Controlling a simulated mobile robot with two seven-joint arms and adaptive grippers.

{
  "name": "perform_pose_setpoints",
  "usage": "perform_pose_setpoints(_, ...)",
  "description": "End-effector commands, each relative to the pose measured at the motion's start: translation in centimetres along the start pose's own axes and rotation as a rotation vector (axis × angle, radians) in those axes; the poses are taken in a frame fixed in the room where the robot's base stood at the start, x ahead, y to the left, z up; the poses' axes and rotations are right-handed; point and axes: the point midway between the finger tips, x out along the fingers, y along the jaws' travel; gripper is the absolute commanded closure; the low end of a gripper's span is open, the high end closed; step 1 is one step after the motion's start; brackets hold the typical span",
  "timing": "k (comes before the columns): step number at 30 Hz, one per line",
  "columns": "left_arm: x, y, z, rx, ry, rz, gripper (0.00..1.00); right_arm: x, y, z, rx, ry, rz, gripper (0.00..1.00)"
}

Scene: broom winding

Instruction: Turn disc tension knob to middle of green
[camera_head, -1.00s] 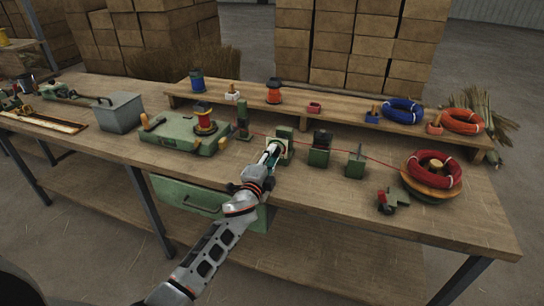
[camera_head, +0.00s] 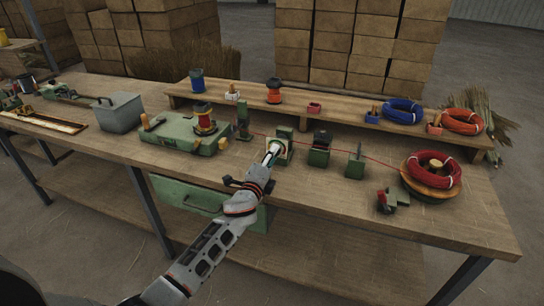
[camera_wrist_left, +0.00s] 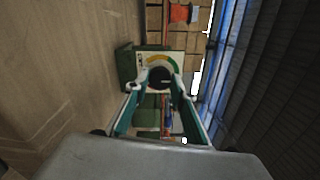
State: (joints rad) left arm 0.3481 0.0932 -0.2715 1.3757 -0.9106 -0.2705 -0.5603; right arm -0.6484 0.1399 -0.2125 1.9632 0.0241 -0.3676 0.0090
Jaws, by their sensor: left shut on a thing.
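The disc tension knob (camera_wrist_left: 160,77) is a dark round knob on a pale dial plate (camera_wrist_left: 177,60) with a coloured arc, seen in the left wrist view. The arc shows yellow, green and orange parts; I cannot tell clearly where the knob points. The plate is on the front of a small green tension unit (camera_head: 284,133) on the workbench. My left gripper (camera_wrist_left: 160,84) is shut on the knob, one finger on each side. In the head view the gripper (camera_head: 274,150) reaches the unit's front and hides the knob. My right gripper is not in view.
A red cord runs past small green units (camera_head: 319,150) to a red coil (camera_head: 432,169) on the right of the bench (camera_head: 330,195). A green winder base (camera_head: 178,135) and grey box (camera_head: 118,112) stand left. A raised shelf (camera_head: 340,113) with spools and coils runs behind.

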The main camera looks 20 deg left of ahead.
Motion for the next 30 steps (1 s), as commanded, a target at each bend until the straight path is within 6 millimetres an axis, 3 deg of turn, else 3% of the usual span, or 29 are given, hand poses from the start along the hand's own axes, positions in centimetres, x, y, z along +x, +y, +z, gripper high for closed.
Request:
perform_pose_setpoints(3, 0.0, 0.0, -0.1, -0.001, 0.001, 0.0, 0.97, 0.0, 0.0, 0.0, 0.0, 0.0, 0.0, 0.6)
perform_pose_setpoints(4, 0.0, 0.0, -0.1, -0.001, 0.001, 0.0, 0.73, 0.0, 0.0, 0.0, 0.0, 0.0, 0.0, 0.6)
perform_pose_setpoints(6, 0.0, 0.0, -0.1, -0.002, 0.001, 0.0, 0.59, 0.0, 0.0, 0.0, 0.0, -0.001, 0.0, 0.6)
perform_pose_setpoints(20, -0.8, 0.1, 0.0, -0.001, 0.0, 0.002, 0.59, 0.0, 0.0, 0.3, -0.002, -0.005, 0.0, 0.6)
perform_pose_setpoints(30, -6.8, 0.2, -0.1, -0.001, 0.002, 0.002, 0.59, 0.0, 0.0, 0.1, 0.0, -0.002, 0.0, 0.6)
